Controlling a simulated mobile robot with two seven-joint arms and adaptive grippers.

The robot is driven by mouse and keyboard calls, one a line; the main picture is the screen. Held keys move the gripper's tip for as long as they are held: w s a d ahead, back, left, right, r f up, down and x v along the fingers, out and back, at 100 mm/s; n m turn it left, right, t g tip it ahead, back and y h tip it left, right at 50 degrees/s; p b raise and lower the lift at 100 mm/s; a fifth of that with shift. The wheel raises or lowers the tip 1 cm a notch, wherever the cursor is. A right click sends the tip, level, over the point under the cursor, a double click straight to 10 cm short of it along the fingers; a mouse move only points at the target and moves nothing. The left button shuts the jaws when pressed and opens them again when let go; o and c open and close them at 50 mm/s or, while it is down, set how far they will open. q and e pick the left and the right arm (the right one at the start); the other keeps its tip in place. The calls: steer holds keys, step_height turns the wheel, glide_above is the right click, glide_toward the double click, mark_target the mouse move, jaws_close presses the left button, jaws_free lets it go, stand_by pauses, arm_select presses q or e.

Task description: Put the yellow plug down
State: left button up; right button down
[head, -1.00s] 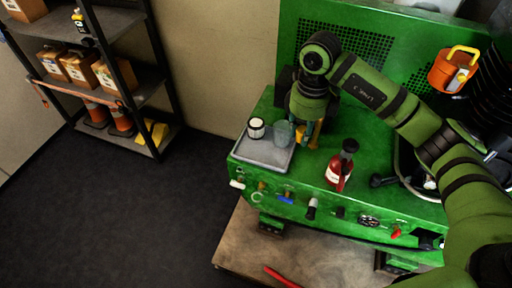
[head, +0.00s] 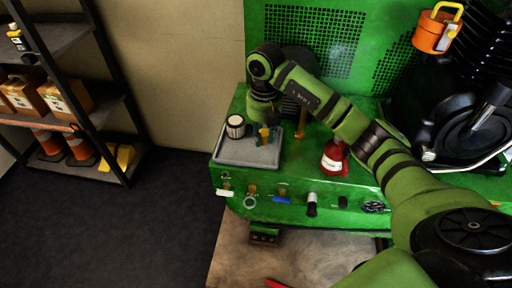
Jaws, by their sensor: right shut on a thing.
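My right gripper (head: 264,124) points down over the grey tray (head: 240,154) on top of the green machine. It is shut on the small yellow plug (head: 264,132), which is partly hidden by the fingers. The plug is at the tray's back right part, beside or in front of a clear bluish cup (head: 274,136); I cannot tell whether they touch, or whether the plug touches the tray. A white jar with dark bands (head: 236,126) stands on the tray left of the gripper. My left gripper is not in view.
Another yellow upright piece (head: 301,122) stands right of the tray. An orange canister (head: 433,32) is at the upper right. The tray's front part is clear. Shelves (head: 62,120) stand at the left.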

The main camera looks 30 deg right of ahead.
mark_target(263, 156)
step_height(263, 156, down, 3)
steer(key=shift+r, duration=0.15)
step_height(263, 156, down, 3)
steer(key=shift+f, duration=0.15)
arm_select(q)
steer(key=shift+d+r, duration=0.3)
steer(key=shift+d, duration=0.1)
arm_select(e)
steer(key=shift+f, duration=0.1)
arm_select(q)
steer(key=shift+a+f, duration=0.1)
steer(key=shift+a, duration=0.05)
arm_select(e)
steer(key=c, duration=1.2)
jaws_free()
steer(key=shift+c, duration=0.2)
